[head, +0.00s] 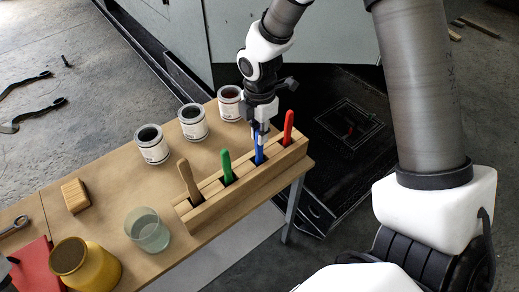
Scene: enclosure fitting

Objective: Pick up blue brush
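The blue brush (259,154) stands upright in a slot of the wooden holder (222,210) at the table's right end, between a green and a red brush. Only its upper part shows; its lower end is hidden in the holder. My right gripper (261,127) points down at the top of the blue brush, with its fingertips overlapping the handle in the head view. I cannot tell whether the fingers are closed on it. A small grey and dark piece at the lower left edge may be part of my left gripper (7,264).
The green brush (227,167), a brown-handled brush (189,181) and the red brush (288,128) share the holder. Paint cans (193,123) stand behind it. A glass jar (147,231), a yellow pot (87,266) and a wooden block (75,195) are to the left.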

